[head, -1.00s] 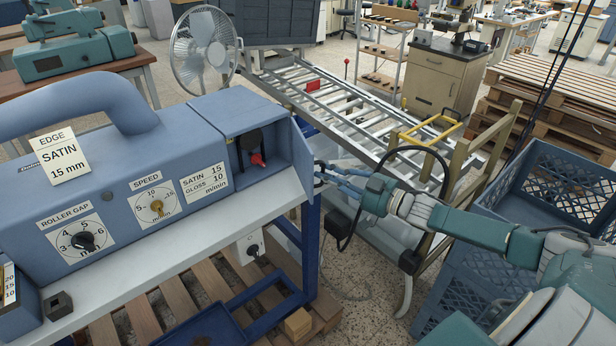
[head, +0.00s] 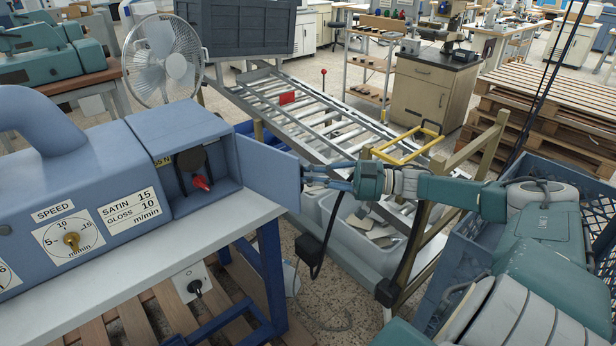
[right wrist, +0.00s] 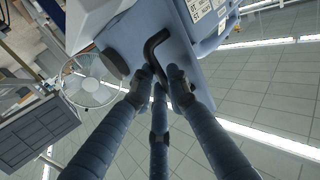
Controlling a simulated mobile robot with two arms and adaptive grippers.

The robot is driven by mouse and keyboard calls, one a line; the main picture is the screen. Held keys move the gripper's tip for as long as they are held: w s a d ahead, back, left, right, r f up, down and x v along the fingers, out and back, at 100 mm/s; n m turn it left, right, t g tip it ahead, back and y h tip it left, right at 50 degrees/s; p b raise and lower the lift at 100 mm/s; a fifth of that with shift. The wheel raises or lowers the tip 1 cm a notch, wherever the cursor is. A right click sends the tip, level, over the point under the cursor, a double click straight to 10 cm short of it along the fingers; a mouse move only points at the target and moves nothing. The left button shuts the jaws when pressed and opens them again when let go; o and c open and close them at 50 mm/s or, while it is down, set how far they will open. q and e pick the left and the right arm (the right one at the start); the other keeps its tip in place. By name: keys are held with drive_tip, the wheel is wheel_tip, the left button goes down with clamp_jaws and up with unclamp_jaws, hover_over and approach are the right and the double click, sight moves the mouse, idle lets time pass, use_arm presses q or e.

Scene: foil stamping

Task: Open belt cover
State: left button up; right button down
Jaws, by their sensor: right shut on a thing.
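The belt cover (head: 265,170) is a flat blue panel hinged on the right end of the blue machine (head: 165,140). It stands swung out to the right, and the compartment behind it is exposed, with a red knob (head: 201,183) and dark parts inside. My right gripper (head: 306,174) is at the cover's outer edge. In the right wrist view my right gripper (right wrist: 160,82) is shut on a dark bent handle (right wrist: 153,46) in front of a blue surface. In the head view the handle is hidden. My left gripper is not in view.
A roller conveyor (head: 330,125) runs behind the cover, with a yellow frame (head: 408,148) near my right arm. A blue crate (head: 455,260) stands at the right below my arm. A white fan (head: 162,60) stands behind the machine.

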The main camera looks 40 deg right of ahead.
drive_tip(key=shift+w+r, duration=0.2)
drive_tip(key=shift+r, duration=0.2)
drive_tip(key=c, duration=1.9)
unclamp_jaws()
drive_tip(key=shift+a, duration=0.1)
drive_tip(key=shift+o, duration=1.1)
drive_tip(key=shift+w+a+f, duration=0.3)
drive_tip(key=shift+w+a, duration=0.05)
drive_tip(key=shift+w, duration=0.05)
drive_tip(key=shift+s, duration=0.1)
drive_tip(key=shift+d, duration=0.15)
drive_tip(key=v, duration=1.2)
drive_tip(key=shift+f, duration=0.1)
